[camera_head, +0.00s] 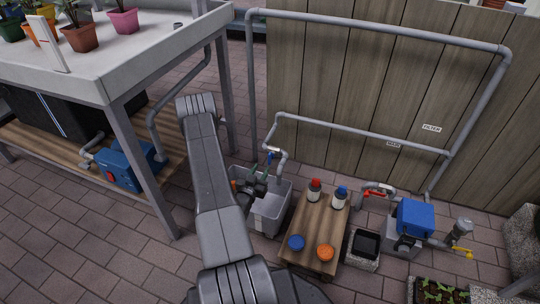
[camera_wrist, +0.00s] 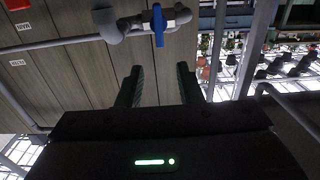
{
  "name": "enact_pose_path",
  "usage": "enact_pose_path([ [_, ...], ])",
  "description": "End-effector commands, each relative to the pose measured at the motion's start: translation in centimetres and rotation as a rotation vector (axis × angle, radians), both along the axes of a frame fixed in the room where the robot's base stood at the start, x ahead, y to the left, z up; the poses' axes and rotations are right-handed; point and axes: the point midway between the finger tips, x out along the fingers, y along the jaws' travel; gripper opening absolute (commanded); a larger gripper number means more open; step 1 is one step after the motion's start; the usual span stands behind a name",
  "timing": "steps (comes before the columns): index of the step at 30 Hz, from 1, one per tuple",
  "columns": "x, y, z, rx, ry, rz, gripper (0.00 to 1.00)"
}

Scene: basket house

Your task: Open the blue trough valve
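The trough valve has a blue lever handle (camera_head: 269,157) on a grey pipe above a grey trough (camera_head: 248,213). In the wrist view the blue handle (camera_wrist: 158,25) sits at the top centre and lies across its short pipe. My gripper (camera_head: 260,170) is just below the valve, over the trough. Its two dark green fingers show apart in the wrist view (camera_wrist: 160,80), with nothing between them. The handle is beyond the fingertips, and I see no contact. My arm crosses the middle of the head view and hides part of the trough's left side.
A wooden bench (camera_head: 318,232) with bottles and blue and orange lids stands right of the trough. A blue pump (camera_head: 415,217) with red and yellow valve handles is further right. A potting table (camera_head: 130,62) is at left. A wooden fence with pipes stands behind.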

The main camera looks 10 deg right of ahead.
Motion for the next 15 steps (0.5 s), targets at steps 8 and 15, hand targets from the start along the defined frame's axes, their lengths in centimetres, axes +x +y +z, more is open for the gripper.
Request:
enact_pose_path([
  [8,5.1,-3.5,-0.2,0.0,-0.004,-0.003,0.33],
  [15,7.8,-5.3,-0.1,0.001,-0.001,-0.001,0.33],
])
